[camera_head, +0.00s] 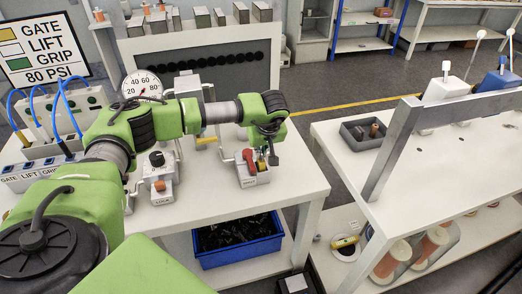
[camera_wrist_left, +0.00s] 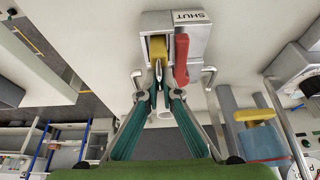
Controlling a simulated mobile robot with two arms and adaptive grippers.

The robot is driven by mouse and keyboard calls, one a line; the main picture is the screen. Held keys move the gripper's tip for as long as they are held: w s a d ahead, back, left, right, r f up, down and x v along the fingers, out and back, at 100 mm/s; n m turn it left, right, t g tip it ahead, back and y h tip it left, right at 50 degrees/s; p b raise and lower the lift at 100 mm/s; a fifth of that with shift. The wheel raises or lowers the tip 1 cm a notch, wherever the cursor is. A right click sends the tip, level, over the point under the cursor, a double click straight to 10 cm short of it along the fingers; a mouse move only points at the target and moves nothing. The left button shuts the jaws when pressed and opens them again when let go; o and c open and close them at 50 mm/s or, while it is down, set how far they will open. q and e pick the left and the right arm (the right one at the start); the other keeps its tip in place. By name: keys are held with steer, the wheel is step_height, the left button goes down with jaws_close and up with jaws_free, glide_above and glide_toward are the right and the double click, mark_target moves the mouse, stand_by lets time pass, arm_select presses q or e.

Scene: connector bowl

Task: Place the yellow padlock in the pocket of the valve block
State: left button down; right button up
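The valve block (camera_head: 253,178) stands near the front right of the left table. It is a grey block with a red handle (camera_head: 248,160); the wrist view shows the block (camera_wrist_left: 198,36) with a SHUT label and the red handle (camera_wrist_left: 181,60). The yellow padlock (camera_wrist_left: 158,47) is in the block's slot beside the red handle, shackle side towards me; its depth is hard to judge. My left gripper (camera_head: 262,158) is at the block. In the wrist view its fingertips (camera_wrist_left: 157,85) are close together on the padlock's shackle end. My right gripper is out of view.
A unit with a dark knob (camera_head: 158,172), a gauge (camera_head: 142,86) and a yellow-handled fitting (camera_head: 207,140) stand left of the block. A blue crate (camera_head: 238,243) is below the table. The right table holds a grey tray (camera_head: 363,132) and a slanted metal frame (camera_head: 392,150).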

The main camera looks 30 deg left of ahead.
arm_select(q)
steer(key=shift+f, duration=0.1)
steer(key=c, duration=2.2)
jaws_free()
steer(key=shift+c, duration=0.2)
